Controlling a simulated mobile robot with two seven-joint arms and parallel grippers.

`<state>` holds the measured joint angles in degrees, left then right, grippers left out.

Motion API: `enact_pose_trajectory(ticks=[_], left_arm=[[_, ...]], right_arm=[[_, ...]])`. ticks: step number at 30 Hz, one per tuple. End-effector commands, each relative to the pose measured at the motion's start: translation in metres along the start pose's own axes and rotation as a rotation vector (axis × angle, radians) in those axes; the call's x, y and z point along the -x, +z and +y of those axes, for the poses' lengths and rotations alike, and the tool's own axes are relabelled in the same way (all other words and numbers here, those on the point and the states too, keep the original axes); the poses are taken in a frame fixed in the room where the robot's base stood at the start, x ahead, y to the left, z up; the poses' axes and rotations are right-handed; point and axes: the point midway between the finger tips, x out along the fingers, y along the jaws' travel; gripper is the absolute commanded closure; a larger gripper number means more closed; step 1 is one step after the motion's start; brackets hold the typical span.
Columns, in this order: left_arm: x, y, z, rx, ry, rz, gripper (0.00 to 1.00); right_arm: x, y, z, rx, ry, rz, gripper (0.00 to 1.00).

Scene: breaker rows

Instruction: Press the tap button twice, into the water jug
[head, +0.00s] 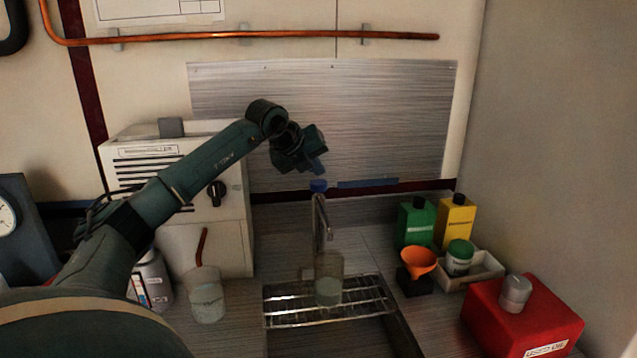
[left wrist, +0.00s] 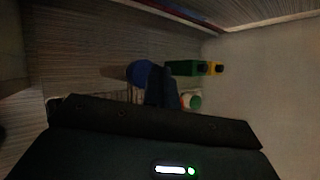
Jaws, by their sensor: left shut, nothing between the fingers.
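The tap (head: 321,222) stands at the back of the drip grate, with a blue button (head: 318,185) on its top. The blue button also shows in the left wrist view (left wrist: 139,73). A clear water jug (head: 328,280) stands on the grate under the spout, with some liquid low in it. My left gripper (head: 320,172) is shut and empty, its fingertips pointing down just above the button; I cannot tell whether they touch it. In the left wrist view the shut fingers (left wrist: 160,88) partly cover the button. My right gripper is not in view.
A metal grate (head: 285,312) bridges the sink. To its right stand an orange funnel (head: 421,261), green bottle (head: 415,226), yellow bottle (head: 456,222), a tray (head: 487,268) and a red used-oil can (head: 525,318). A clear beaker (head: 207,297) stands left, before a white machine (head: 220,240).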

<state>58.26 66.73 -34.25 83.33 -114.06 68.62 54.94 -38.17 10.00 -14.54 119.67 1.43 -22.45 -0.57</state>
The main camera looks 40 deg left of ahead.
Motion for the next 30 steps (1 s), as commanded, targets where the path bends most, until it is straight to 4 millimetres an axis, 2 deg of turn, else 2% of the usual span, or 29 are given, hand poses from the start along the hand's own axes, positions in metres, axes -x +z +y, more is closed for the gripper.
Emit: enact_pose_trajectory(ticks=[30], left_arm=[[-0.0067, -0.0049, 0.0051, 0.0, 0.0, 0.0, 1.0]], right_arm=[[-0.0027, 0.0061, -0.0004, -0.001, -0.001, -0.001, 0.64]])
